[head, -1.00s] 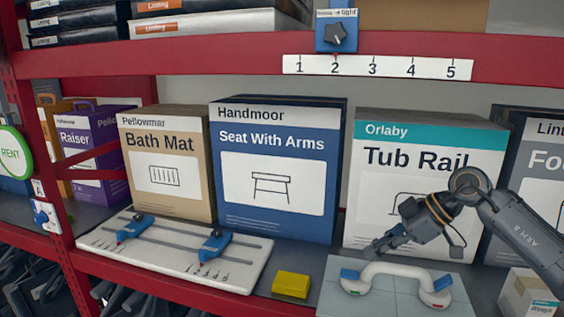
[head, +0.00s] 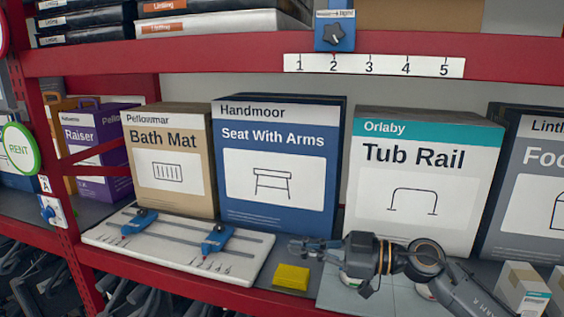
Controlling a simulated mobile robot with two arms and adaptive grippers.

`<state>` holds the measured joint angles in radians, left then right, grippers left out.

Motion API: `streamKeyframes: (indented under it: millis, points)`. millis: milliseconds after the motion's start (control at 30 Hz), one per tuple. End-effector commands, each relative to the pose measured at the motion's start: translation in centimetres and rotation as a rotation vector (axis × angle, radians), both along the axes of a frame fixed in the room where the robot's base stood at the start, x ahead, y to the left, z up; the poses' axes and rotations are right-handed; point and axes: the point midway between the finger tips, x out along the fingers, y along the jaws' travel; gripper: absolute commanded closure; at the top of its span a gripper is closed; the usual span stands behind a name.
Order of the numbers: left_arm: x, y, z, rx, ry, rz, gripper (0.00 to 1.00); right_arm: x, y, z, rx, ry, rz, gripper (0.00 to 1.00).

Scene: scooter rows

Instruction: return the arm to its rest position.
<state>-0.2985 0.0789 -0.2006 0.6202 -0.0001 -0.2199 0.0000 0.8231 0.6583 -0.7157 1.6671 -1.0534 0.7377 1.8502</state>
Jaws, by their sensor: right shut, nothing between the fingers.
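My right arm (head: 462,290) comes in from the lower right, low over the shelf front. My right gripper (head: 296,248) is shut and empty. It points left, just above and behind the yellow block (head: 291,277), in front of the blue Seat With Arms box (head: 275,150). I cannot tell whether the fingers touch anything. The arm hides most of the white grab handle on the tile panel (head: 335,293). My left gripper is not in view.
A white board with two blue sliders (head: 150,249) lies at left on the shelf. The Bath Mat box (head: 165,150), Tub Rail box (head: 425,170) and another grey box stand behind. A small carton (head: 523,288) sits at right. A red beam (head: 200,58) with a number strip crosses above.

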Motion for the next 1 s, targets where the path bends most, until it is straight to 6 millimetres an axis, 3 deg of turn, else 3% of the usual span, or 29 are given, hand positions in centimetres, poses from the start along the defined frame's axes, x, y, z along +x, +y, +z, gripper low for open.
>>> streamKeyframes:
  millis: [100, 267, 367, 500, 567, 667, 800, 1000]
  points:
    - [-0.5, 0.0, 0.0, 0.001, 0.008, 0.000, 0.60, -0.7, 1.3, 1.3, 0.241, -0.072, -0.126, 1.00]
    - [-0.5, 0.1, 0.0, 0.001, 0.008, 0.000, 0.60, 0.0, -1.5, 1.2, 0.463, -0.086, -0.462, 1.00]
    - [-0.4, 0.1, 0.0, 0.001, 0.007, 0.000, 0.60, 0.4, -4.9, -1.4, 0.502, -0.025, -0.714, 1.00]
    - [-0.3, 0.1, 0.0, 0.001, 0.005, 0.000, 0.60, -1.0, -10.0, -8.4, 0.410, 0.148, -1.054, 1.00]
    - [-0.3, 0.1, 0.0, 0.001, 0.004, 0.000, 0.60, -2.6, -11.9, -12.0, 0.324, 0.247, -1.175, 1.00]
    - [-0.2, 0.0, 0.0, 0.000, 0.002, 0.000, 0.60, -6.5, -14.4, -18.2, 0.140, 0.430, -1.317, 1.00]
    - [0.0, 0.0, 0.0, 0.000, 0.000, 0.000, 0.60, -13.4, -16.2, -24.9, -0.128, 0.665, -1.386, 1.00]
    - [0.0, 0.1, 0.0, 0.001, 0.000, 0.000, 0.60, -21.6, -16.8, -29.7, -0.402, 0.891, -1.345, 1.00]
